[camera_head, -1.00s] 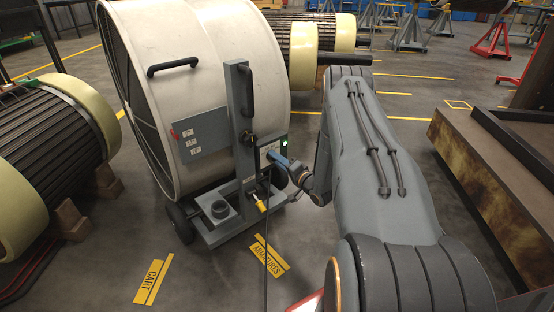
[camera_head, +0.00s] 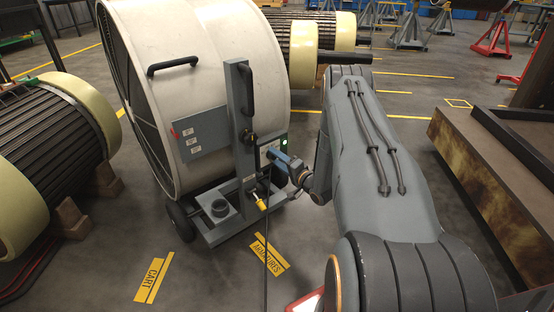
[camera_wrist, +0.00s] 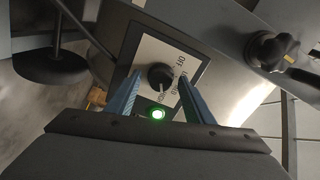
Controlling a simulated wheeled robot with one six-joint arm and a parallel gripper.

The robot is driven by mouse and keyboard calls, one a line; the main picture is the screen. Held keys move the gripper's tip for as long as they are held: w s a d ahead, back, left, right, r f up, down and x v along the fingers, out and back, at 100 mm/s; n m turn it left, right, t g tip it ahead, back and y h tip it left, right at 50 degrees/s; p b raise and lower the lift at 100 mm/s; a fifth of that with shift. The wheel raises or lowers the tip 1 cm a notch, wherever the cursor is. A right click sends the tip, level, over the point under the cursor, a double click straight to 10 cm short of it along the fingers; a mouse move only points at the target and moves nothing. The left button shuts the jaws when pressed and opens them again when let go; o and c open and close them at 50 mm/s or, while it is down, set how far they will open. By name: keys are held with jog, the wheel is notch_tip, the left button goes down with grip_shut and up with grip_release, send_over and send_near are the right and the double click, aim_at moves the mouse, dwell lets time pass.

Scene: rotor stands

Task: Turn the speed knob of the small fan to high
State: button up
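The drum fan (camera_head: 225,70) stands on a wheeled cart. Its control box (camera_head: 272,147), with a green light, is on the near right side. In the wrist view, the light-coloured label plate (camera_wrist: 150,50) carries OFF and other speed words, partly hidden. The black speed knob (camera_wrist: 160,76) sits on it; its pale pointer mark seems to face the bottom of the picture, towards lettering too small to read surely. My gripper (camera_wrist: 159,77) has blue fingers on either side of the knob, with visible gaps. In the head view, my gripper (camera_head: 278,158) is at the box.
A green lamp (camera_wrist: 157,114) glows beside the knob. A grey post (camera_head: 243,120) with a black handle rises left of the box. A black clamp knob (camera_wrist: 269,50) is at the wrist view's right. Armatures (camera_head: 50,140) stand at left; a brown bench (camera_head: 490,170) is at right.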

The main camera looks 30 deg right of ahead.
jog(key=s+d+p, duration=0.1)
jog(key=s, duration=0.6)
jog(key=shift+s+d+p, duration=0.25)
jog(key=shift+s+p, duration=0.1)
dwell(0.4)
